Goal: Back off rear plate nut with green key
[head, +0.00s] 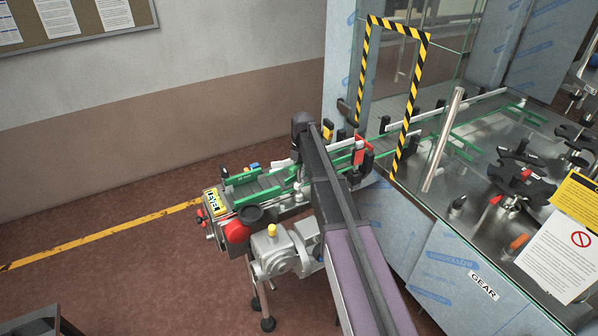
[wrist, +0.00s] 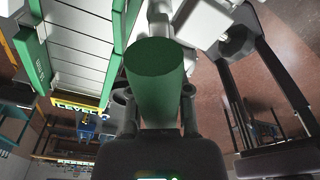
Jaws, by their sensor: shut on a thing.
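In the wrist view a green cylinder (wrist: 160,70), which looks like the handle of the green key, stands between the two dark fingers of my gripper (wrist: 157,95). My gripper is shut on it, and its round end faces the camera. The key's working end is hidden behind the handle. In the head view my arm covers the middle of the conveyor, and I cannot make out the gripper or key there. I cannot pick out the rear plate nut in either view.
A conveyor with green rails (head: 245,177) runs beside my arm into a glass enclosure through a yellow-black striped frame (head: 431,60). A red round part (head: 237,231) and a grey motor housing (head: 275,252) jut out at its near end.

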